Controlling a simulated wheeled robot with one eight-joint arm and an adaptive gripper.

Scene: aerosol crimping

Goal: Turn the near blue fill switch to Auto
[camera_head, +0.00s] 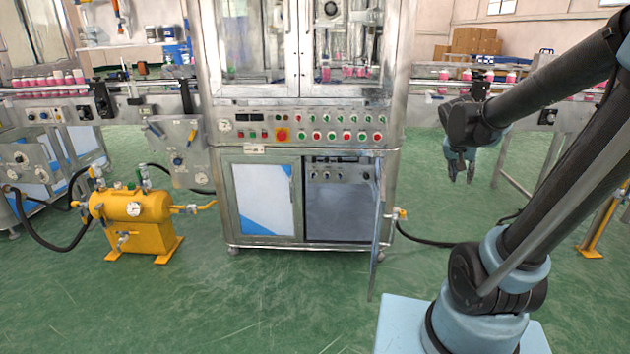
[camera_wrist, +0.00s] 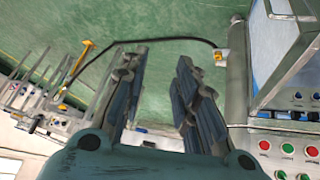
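The control panel (camera_head: 310,129) runs across the front of the steel machine in the head view, with rows of small red and green buttons and knobs. I cannot tell which small control is the near blue fill switch, or its setting. Part of a row of buttons (camera_wrist: 288,149) shows at the lower right of the wrist view, with small blue parts above it. My gripper (camera_head: 461,177) hangs pointing down to the right of the machine, clear of the panel. In the wrist view my gripper (camera_wrist: 158,62) is open, with nothing between its fingers.
The lower cabinet's right door (camera_head: 378,225) stands open toward me. A yellow tank (camera_head: 130,208) with hoses stands on the floor at left. Conveyors with pink cans (camera_head: 493,77) flank the machine. A black hose (camera_head: 430,241) runs along the floor at right.

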